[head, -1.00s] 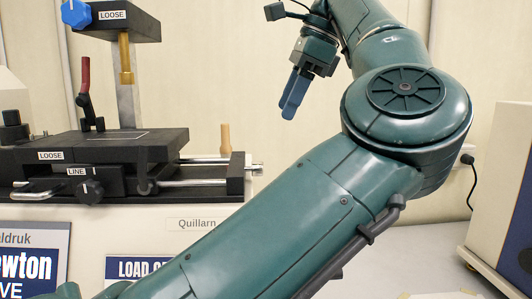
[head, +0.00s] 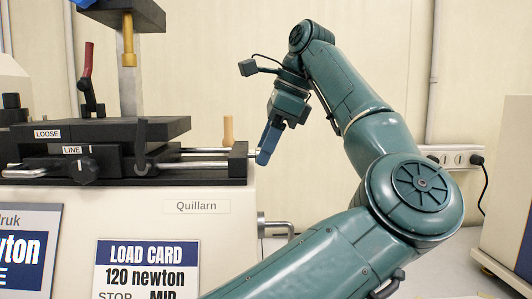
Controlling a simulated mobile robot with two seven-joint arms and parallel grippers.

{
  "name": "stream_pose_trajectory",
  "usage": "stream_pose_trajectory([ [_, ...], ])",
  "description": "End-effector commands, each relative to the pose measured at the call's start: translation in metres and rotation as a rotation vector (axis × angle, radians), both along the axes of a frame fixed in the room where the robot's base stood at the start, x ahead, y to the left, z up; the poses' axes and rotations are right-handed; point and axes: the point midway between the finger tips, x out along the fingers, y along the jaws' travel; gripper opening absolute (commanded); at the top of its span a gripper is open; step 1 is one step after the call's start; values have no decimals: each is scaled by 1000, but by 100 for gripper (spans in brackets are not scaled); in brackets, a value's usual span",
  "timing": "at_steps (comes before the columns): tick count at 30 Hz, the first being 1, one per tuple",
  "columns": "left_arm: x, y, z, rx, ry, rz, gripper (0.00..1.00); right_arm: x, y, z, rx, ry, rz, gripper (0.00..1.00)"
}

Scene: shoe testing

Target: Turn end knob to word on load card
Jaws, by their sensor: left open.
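The load card (head: 148,252) stands at the front of the machine and reads "LOAD CARD", "120 newton", "STOP" and "MID"; its lower part is cut off. The black machine slide (head: 215,171) carries a LOOSE label and a black knob (head: 85,170) by the LINE label. A metal crank-like fitting (head: 275,226) sticks out of the machine's right end; I cannot tell whether it is the end knob. My left gripper (head: 265,155) is open, its blue fingers pointing down beside the slide's right end and hiding the rod end there. My right gripper is out of view.
A blue knob (head: 84,3) is cut off at the top. A red-handled lever (head: 88,68) and a wooden peg (head: 228,130) stand up from the machine. Another sign (head: 25,245) is at lower left. A wall socket (head: 455,157) and cabinet (head: 508,215) are right.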

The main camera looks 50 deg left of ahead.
Motion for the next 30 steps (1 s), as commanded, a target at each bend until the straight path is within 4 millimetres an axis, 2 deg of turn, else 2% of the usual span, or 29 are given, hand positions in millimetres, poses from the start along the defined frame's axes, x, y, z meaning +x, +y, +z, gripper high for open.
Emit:
stream_pose_trajectory([
  [10,-1,1,-3,1,1,0,48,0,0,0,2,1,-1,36],
  [26,-1,1,-3,0,0,0,4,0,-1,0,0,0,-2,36],
  [30,-1,1,-2,-3,3,1,4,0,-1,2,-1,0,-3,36],
])
